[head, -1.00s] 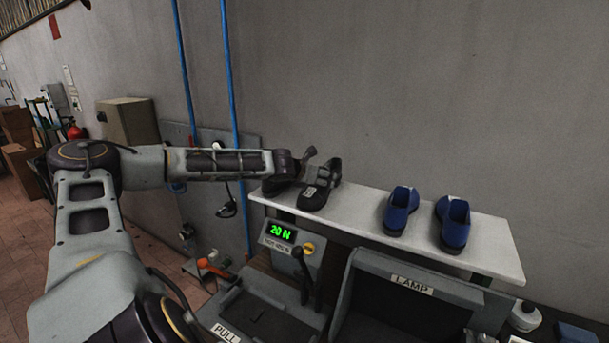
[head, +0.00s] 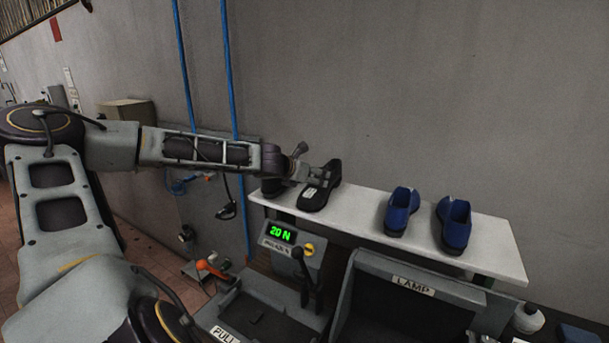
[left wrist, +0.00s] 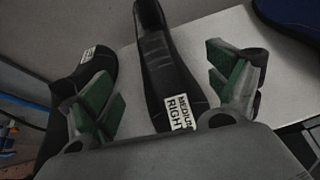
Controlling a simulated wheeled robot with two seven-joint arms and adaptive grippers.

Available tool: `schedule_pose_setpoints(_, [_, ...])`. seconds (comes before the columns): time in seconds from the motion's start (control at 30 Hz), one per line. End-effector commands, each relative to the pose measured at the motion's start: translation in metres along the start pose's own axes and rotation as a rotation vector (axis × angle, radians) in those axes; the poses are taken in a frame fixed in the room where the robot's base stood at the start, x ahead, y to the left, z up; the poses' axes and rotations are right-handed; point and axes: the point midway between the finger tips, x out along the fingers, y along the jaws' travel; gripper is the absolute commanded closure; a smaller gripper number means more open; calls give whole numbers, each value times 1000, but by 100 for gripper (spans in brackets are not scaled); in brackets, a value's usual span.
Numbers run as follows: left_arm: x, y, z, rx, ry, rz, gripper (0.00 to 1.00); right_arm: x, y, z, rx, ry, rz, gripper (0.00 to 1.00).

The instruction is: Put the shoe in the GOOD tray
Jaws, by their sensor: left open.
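A black shoe (head: 320,196) with a white label stands on the white shelf. In the left wrist view the black shoe (left wrist: 178,80) has a label reading "MEDIUM RIGHT". My left gripper (head: 318,176) is at this shoe. In the left wrist view the open green-padded fingers of my left gripper (left wrist: 165,92) are on either side of the shoe, with gaps showing. A second black shoe (left wrist: 82,72) with a label stands to the left, mostly hidden by my arm in the head view. No GOOD tray is in view. My right gripper is not in view.
Two blue shoes (head: 400,212) (head: 455,222) stand farther right on the white shelf (head: 365,208). Below are a panel reading "20 N" (head: 281,233), a lever (head: 303,275) and a housing marked "LAMP" (head: 413,286). A grey wall stands behind the shelf.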

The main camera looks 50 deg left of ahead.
Motion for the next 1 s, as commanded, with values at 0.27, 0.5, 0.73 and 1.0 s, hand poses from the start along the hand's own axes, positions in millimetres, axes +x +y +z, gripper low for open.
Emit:
schedule_pose_setpoints(0.27, [-18, 1, 0, 2, -1, 3, 10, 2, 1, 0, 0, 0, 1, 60])
schedule_pose_setpoints(0.5, [-30, 1, 0, 1, 0, 2, 10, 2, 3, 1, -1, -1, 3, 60])
schedule_pose_setpoints(0.73, [-37, 0, 0, -1, 0, 1, 10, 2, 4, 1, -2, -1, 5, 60])
schedule_pose_setpoints(1.0, [-37, 0, 0, -1, 0, 1, 10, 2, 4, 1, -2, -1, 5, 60])
